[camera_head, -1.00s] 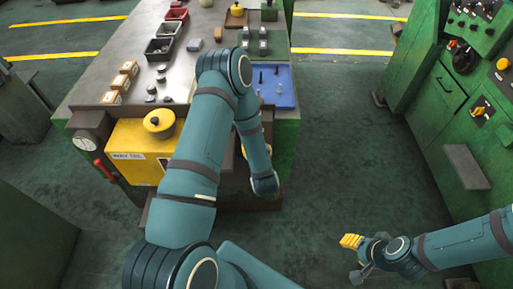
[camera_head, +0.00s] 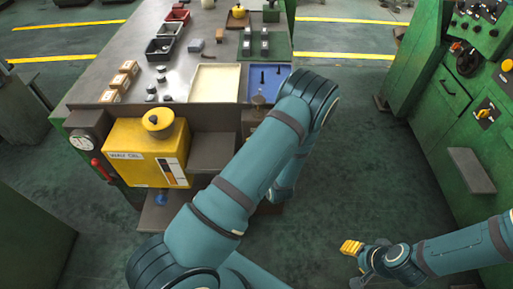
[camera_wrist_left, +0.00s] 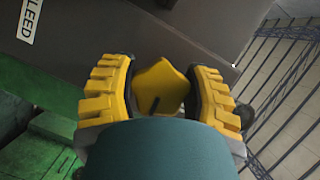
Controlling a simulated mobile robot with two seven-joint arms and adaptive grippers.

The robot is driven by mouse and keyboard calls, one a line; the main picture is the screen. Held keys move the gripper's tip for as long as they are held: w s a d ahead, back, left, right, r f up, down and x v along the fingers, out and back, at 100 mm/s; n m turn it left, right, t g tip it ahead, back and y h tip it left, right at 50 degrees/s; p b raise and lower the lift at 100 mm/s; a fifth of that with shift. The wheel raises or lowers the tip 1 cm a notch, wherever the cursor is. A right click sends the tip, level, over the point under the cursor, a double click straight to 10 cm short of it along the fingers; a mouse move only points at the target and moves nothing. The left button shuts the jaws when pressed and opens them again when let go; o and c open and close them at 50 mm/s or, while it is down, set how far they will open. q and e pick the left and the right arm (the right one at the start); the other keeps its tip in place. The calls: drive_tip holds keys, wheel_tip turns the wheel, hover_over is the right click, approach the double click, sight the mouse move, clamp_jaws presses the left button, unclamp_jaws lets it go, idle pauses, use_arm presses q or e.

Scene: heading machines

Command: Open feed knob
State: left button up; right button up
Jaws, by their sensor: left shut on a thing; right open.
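In the left wrist view, a yellow knob (camera_wrist_left: 160,88) with a dark slot-like mark sits between the two yellow ribbed fingers of my left gripper (camera_wrist_left: 164,72). The gripper is shut on it. The knob is in front of a dark grey panel whose label is partly cut off and reads "LEED". In the head view, my left arm hides the left gripper and this knob. My right gripper (camera_head: 357,262) is open and empty, low over the floor at the right, apart from everything.
A yellow "WAY OIL" box (camera_head: 130,148) and red handle (camera_head: 103,170) are on the bench front, left of my arm. A cream tray (camera_head: 216,83) and blue tray (camera_head: 283,74) lie on the bench. A green machine (camera_head: 445,125) stands right; the floor between is clear.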

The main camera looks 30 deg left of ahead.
use_arm(q)
drive_tip(key=shift+m+y, duration=0.3)
drive_tip(key=shift+m, duration=0.1)
idle(0.3)
drive_tip(key=o, duration=1.2)
drive_tip(key=v, duration=1.2)
drive_tip(key=shift+s+a+r, duration=0.1)
